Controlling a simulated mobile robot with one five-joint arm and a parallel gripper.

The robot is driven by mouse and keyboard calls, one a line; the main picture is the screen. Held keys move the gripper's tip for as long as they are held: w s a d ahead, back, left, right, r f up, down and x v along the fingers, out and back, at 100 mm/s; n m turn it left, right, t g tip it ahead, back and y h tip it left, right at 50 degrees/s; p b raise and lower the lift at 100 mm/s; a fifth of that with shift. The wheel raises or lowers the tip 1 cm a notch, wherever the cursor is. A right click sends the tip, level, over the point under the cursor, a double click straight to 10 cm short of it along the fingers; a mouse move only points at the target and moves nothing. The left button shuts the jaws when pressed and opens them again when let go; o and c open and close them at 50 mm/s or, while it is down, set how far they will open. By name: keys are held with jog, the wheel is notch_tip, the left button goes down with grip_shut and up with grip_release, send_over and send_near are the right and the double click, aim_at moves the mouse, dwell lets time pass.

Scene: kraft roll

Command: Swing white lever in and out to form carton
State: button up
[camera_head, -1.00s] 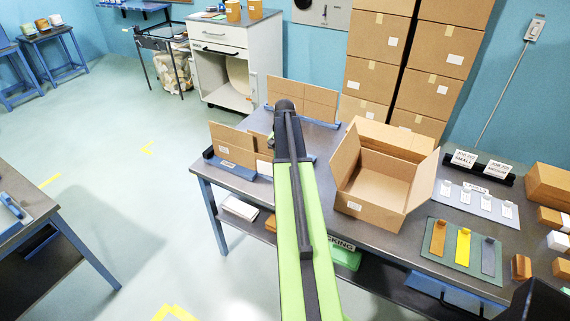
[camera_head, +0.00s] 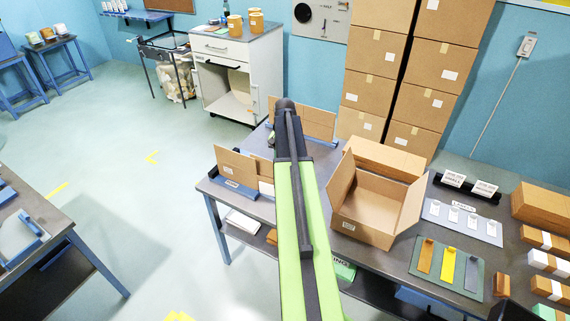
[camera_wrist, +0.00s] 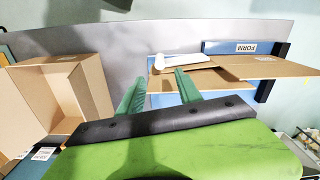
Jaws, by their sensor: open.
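The forming station shows in the wrist view as a blue block marked FORM (camera_wrist: 222,47) with flat brown carton board (camera_wrist: 215,78) in front of it. A white rounded piece (camera_wrist: 176,61), which looks like the white lever, lies at the board's left end. In the head view my arm covers the gripper and lever, between a left carton panel on a blue base (camera_head: 238,188) and a rear panel (camera_head: 312,121).
An open carton (camera_head: 375,205) stands on the bench right of my arm and also shows in the wrist view (camera_wrist: 62,95). Colour strips (camera_head: 447,265) and white tags (camera_head: 462,218) lie farther right. Stacked boxes (camera_head: 430,60) stand behind. The floor (camera_head: 130,190) at left is clear.

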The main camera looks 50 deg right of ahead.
notch_tip(320, 180, up, 4)
jog(key=shift+r+p, duration=0.1)
jog(key=shift+p, duration=1.1)
